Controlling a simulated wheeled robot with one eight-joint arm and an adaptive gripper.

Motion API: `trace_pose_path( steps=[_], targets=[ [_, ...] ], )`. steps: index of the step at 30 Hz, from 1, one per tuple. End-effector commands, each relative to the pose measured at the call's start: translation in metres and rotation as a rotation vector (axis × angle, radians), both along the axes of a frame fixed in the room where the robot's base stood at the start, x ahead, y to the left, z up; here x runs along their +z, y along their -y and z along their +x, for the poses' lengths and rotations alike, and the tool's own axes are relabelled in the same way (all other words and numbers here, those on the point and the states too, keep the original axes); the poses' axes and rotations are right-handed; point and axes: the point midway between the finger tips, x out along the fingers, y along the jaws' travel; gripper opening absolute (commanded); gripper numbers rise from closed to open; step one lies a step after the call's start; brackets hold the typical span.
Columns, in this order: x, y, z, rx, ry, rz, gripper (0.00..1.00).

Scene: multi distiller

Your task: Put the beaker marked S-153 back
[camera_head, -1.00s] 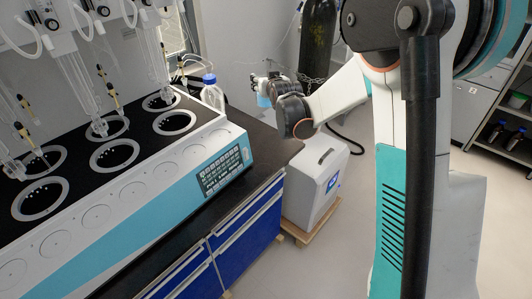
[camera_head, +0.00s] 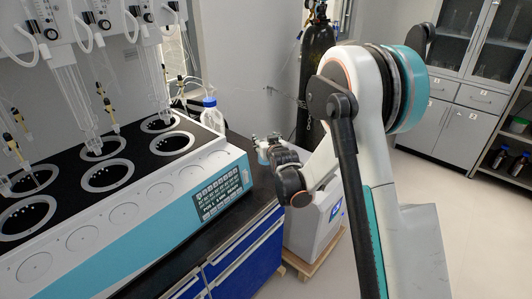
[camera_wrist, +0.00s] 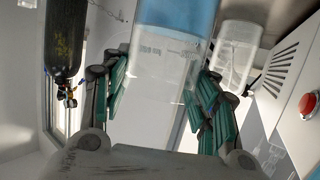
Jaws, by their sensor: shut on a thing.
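My gripper (camera_head: 264,146) is shut on a clear beaker (camera_head: 263,158) and holds it in the air beyond the bench's far right end. In the wrist view, the gripper's green pads (camera_wrist: 160,95) press on both sides of the beaker (camera_wrist: 158,75). The beaker has a blue part towards the top of that picture.
A clear bottle with a blue cap (camera_head: 211,116) stands on the dark bench (camera_head: 235,228) behind the distiller. A white cabinet unit (camera_head: 318,215) stands on the floor beside the bench. A black gas cylinder (camera_head: 314,65) is behind my arm. A red button (camera_wrist: 308,104) shows at the wrist view's right.

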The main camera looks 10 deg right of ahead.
Motion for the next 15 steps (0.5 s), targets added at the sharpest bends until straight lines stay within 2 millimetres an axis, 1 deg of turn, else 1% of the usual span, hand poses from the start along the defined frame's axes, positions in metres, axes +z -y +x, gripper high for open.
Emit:
trace_pose_path(
  steps=[6,8,15],
  targets=[
    [-0.031,0.0,0.0,0.0,0.0,0.0,0.07],
    [-0.038,0.0,0.0,0.0,0.001,0.0,0.07],
    [-0.038,0.0,0.0,0.0,0.0,0.0,0.07]
  ],
)
